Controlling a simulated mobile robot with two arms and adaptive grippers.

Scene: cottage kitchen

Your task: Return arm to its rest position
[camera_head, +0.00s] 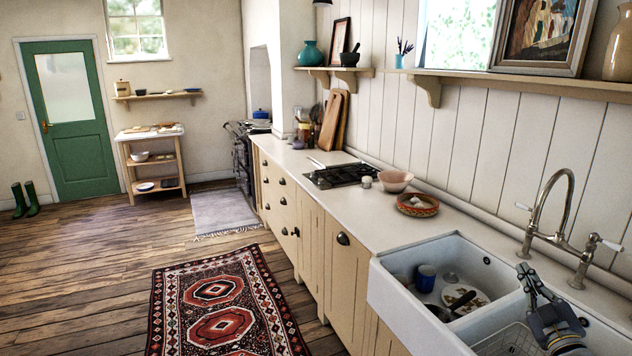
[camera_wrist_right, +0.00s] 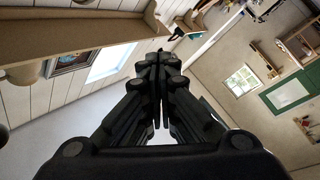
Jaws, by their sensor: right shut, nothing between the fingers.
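My right gripper (camera_head: 528,278) is over the right basin of the white sink (camera_head: 415,313), at the lower right of the head view. It points up and a little left, just in front of the tap (camera_head: 558,215). In the right wrist view its black fingers (camera_wrist_right: 158,62) are closed together with nothing between them. Behind them the wall, shelf and window appear tilted. My left gripper is not in the head view.
The left basin holds a blue mug (camera_head: 425,278), a plate (camera_head: 466,299) and a dark pan. A wire rack (camera_head: 508,344) is in the right basin. A woven basket (camera_head: 417,205) and a pink bowl (camera_head: 395,181) stand on the counter. The floor at left is open.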

